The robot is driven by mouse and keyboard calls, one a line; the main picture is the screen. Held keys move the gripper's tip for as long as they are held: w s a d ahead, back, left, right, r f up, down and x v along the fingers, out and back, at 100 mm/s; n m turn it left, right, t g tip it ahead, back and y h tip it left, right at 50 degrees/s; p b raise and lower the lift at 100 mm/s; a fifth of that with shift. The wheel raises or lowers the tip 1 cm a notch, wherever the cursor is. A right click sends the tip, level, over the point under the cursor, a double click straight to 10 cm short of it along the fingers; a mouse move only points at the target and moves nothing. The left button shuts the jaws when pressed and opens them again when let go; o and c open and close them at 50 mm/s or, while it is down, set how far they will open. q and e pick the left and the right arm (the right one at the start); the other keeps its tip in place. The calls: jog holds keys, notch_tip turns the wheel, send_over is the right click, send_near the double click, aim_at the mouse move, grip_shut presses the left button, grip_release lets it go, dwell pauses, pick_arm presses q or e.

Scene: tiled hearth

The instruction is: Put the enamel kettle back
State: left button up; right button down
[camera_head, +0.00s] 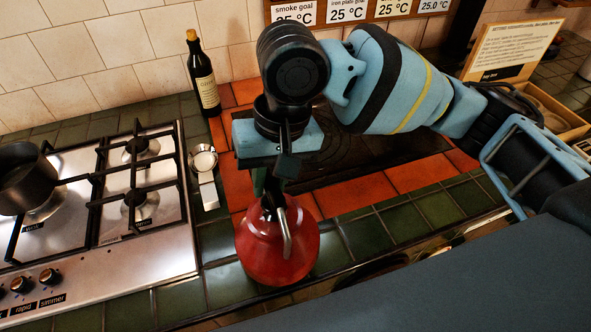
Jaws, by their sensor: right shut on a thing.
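The red enamel kettle (277,252) is at the front of the green-tiled counter, near its front edge, with its pale metal handle or spout (285,233) facing me. My right gripper (270,185) points down from above and is shut on the kettle at its top. The fingers and the kettle's top are partly hidden by the gripper body. I cannot tell whether the kettle's base touches the tiles. My left gripper is not in view.
A gas hob (122,249) with a dark pot (25,180) is on the left. A wooden tray with a sign (510,50) is at right.

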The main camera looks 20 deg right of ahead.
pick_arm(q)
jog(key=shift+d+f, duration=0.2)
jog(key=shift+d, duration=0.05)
pick_arm(e)
jog(key=w+d, duration=0.1)
jog(key=d, duration=0.1)
jog(key=w+d, duration=0.2)
jog(key=shift+d+f, duration=0.1)
jog(key=shift+d, duration=0.05)
jog(key=shift+w, duration=0.1)
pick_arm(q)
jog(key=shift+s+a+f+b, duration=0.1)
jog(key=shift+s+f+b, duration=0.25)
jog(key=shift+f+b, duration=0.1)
pick_arm(e)
jog(key=f, duration=0.2)
jog(key=d+f, duration=0.1)
jog(key=shift+w+f, duration=0.3)
jog(key=shift+f, duration=0.05)
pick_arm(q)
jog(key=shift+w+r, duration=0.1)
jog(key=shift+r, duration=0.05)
pick_arm(e)
jog(key=c, duration=1.3)
grip_release()
jog(key=shift+f, duration=0.15)
